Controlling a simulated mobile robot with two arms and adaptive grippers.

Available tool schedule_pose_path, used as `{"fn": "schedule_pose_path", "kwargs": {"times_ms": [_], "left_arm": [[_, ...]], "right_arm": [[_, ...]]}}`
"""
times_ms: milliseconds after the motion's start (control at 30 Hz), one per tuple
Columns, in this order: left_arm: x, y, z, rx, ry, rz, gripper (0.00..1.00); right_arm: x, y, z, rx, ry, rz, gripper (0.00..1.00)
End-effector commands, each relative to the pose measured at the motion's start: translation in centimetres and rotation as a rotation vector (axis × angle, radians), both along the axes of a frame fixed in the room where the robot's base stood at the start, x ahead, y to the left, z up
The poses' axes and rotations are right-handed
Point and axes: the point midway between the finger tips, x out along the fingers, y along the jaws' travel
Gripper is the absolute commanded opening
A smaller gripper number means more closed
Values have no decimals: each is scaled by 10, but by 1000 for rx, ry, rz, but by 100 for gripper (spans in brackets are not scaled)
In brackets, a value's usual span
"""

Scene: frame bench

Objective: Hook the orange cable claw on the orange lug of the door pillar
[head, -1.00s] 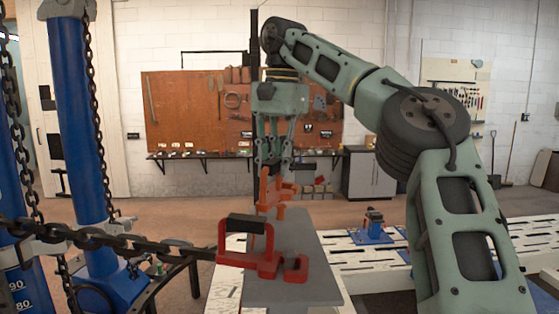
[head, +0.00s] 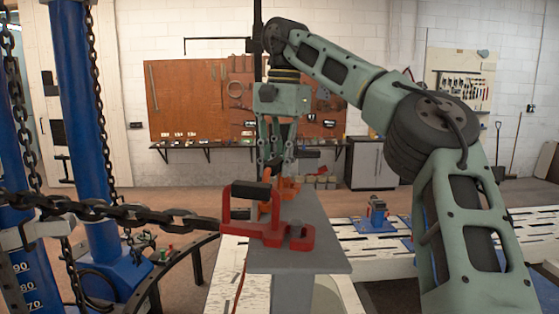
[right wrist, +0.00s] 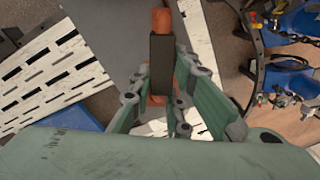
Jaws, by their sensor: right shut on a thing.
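The orange cable claw (head: 287,187) is under my right gripper (head: 277,158) in the head view, its lower part hidden behind a red claw. In the right wrist view its black grip (right wrist: 161,62) sits between the fingers of my right gripper (right wrist: 160,95), which is shut on it. Orange parts (right wrist: 161,20) show above and below the grip. The grey pillar (head: 300,260) stands in front of it, with a flat top. I cannot tell the orange lug apart from the claw's orange parts. My left gripper is not in view.
A red claw (head: 265,232) with a black grip lies on the pillar's near end. A dark chain (head: 120,213) runs from it to the left. Blue posts (head: 85,140) with hanging chains stand at the left. A white slotted bench (head: 490,235) extends right.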

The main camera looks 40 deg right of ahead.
Motion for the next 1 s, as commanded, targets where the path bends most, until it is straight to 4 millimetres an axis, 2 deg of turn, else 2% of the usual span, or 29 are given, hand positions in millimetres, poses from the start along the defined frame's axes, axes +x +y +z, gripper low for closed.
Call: {"fn": "schedule_pose_path", "kwargs": {"times_ms": [100, 267, 300, 533, 1000], "left_arm": [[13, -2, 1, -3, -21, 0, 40], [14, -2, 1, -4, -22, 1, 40], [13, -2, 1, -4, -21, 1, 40], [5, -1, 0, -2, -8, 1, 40], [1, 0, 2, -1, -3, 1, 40]], "right_arm": [[0, 0, 1, 1, -3, 1, 0], [0, 0, 1, 1, -2, 0, 0], [0, 0, 1, 1, -2, 0, 18], [0, 0, 0, 1, -2, 0, 38], [0, 0, 1, 0, 1, -1, 38]]}}
